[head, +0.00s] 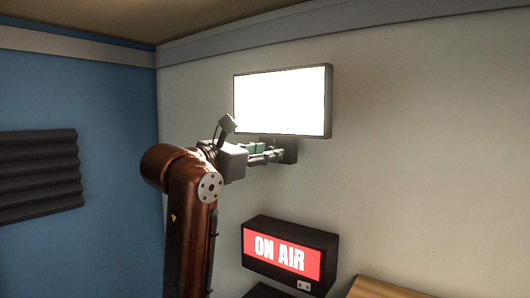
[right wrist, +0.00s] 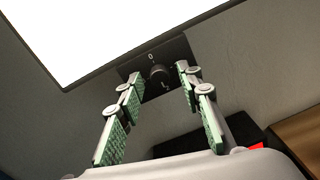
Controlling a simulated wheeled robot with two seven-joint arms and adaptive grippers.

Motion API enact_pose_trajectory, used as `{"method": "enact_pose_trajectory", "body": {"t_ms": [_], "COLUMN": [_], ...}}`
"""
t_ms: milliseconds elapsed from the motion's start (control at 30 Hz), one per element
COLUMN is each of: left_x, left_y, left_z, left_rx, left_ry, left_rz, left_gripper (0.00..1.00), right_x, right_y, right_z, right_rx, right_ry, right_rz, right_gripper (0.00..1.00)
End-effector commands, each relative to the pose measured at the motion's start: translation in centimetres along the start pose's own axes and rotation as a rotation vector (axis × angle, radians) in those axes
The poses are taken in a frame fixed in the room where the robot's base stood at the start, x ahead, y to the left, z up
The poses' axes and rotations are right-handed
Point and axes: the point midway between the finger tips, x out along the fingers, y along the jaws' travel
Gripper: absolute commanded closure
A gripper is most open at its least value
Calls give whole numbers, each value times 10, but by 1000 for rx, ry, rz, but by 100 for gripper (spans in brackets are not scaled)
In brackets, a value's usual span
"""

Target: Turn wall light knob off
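The wall light (head: 282,100) is a rectangular panel glowing bright white; its lit face also fills the upper left of the right wrist view (right wrist: 100,25). Below it is a dark control plate (head: 291,150) on the wall. In the right wrist view the plate carries a round black knob (right wrist: 159,73), with a "0" above it and a small mark below. My right gripper (head: 272,155) reaches up to the plate. Its fingers are open, one on each side of the knob, with gaps between them and it. Whether the tips reach the knob's depth is unclear. My left gripper is out of view.
A black box with a red "ON AIR" sign (head: 284,256) sits below the light. A wooden surface (head: 385,288) is at the bottom right. Dark ridged foam (head: 40,175) hangs on the blue wall. The wall to the right is bare.

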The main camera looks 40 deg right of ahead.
Motion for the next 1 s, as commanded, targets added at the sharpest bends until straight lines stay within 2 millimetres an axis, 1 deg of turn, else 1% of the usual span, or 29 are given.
{"method": "enact_pose_trajectory", "body": {"t_ms": [33, 400, 467, 767, 1000], "left_x": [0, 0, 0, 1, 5], "left_y": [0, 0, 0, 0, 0], "left_z": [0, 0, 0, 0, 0], "left_rx": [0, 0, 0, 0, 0], "left_ry": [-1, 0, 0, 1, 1], "left_rz": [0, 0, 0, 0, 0], "left_gripper": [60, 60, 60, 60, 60], "right_x": [0, 0, 0, -1, -2], "right_y": [0, 0, 0, 0, 0], "right_z": [0, 0, 0, 0, 0], "right_rx": [0, 0, 0, -15, -111], "right_ry": [0, 0, 0, -1, -6], "right_rz": [0, 0, 0, 1, 3], "right_gripper": [72, 97, 100, 100, 100]}}
